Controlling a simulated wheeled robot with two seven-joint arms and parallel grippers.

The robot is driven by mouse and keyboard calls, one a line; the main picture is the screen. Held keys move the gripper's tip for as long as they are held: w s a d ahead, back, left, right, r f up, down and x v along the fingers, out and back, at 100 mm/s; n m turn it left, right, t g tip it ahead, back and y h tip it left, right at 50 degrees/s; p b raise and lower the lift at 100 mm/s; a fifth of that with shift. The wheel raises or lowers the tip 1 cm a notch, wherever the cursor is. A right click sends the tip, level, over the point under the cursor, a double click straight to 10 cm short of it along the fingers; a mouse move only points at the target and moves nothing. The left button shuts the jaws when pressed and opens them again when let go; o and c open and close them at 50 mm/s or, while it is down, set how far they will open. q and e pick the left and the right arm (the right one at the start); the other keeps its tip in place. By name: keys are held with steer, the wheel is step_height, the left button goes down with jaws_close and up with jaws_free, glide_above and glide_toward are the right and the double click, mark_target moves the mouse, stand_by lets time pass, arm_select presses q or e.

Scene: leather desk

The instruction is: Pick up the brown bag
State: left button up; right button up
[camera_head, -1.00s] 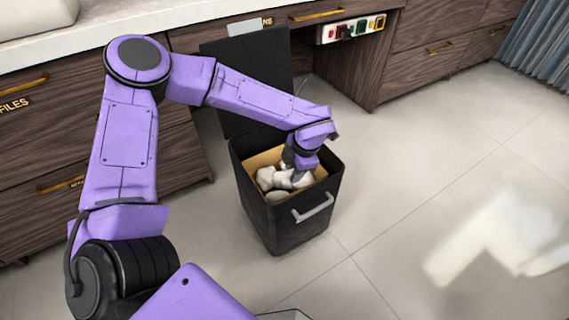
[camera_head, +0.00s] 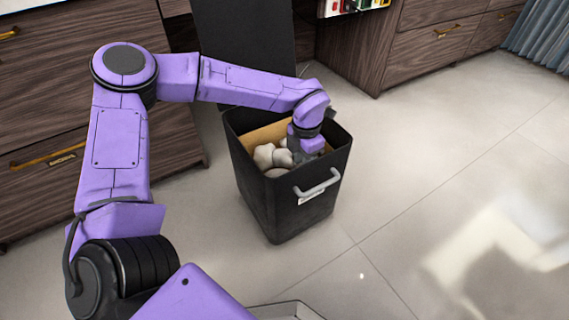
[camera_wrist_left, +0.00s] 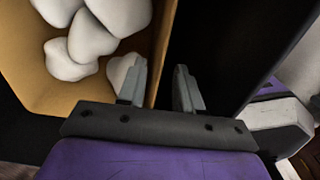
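The brown bag (camera_head: 262,134) lines the inside of an open black bin (camera_head: 262,195). Several white crumpled lumps (camera_head: 270,157) lie in it. In the left wrist view, the bag's wall (camera_wrist_left: 30,80) runs along the left, with the lumps (camera_wrist_left: 75,40) inside. My left gripper (camera_head: 298,157) reaches down into the right part of the bin's mouth. In the wrist view its two fingers (camera_wrist_left: 160,85) are apart, with the bag's edge between them and a dark gap to the right finger. The fingertips are hard to make out in the head view. My right gripper is out of view.
The bin's raised black lid (camera_head: 245,50) stands behind its mouth. A grey handle (camera_head: 318,186) is on its front. Wooden drawers (camera_head: 60,110) stand at the left and more cabinets (camera_head: 430,45) at the back right. The tiled floor (camera_head: 420,180) to the right is clear.

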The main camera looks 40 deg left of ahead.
arm_select(q)
steer(key=shift+f, duration=0.2)
jaws_close()
stand_by(1.3)
